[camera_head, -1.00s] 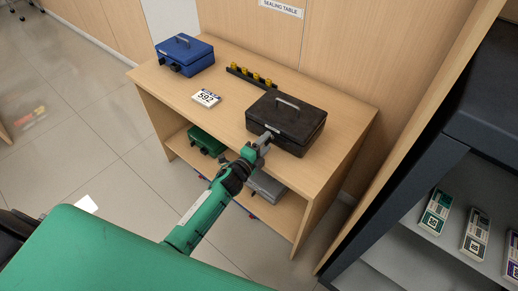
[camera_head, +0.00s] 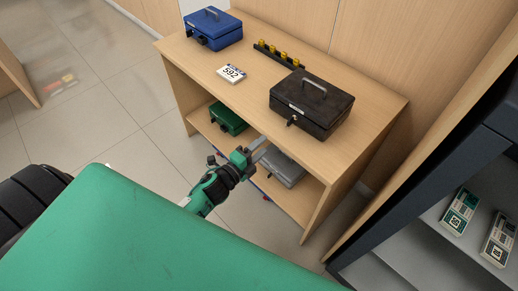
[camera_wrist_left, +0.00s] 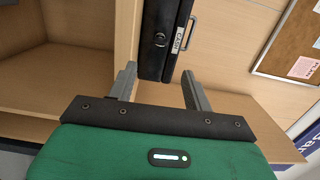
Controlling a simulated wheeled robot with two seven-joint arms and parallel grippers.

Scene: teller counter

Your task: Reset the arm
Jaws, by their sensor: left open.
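My left gripper (camera_head: 259,148) is in front of the wooden table's front edge in the head view, below the black cash box. In the left wrist view its two fingers (camera_wrist_left: 160,85) are apart with nothing held between them. The black cash box (camera_head: 312,103) stands on the table top, and its front with a lock shows beyond the fingers in the left wrist view (camera_wrist_left: 158,35). The gripper is apart from the box. My right gripper is not in view.
The wooden table (camera_head: 200,75) also holds a blue cash box (camera_head: 213,30), a card marked 592 (camera_head: 231,74) and a black rack with yellow pieces (camera_head: 278,54). A green box (camera_head: 228,118) and a grey box (camera_head: 283,165) sit on its lower shelf. A dark cabinet (camera_head: 470,150) stands at right.

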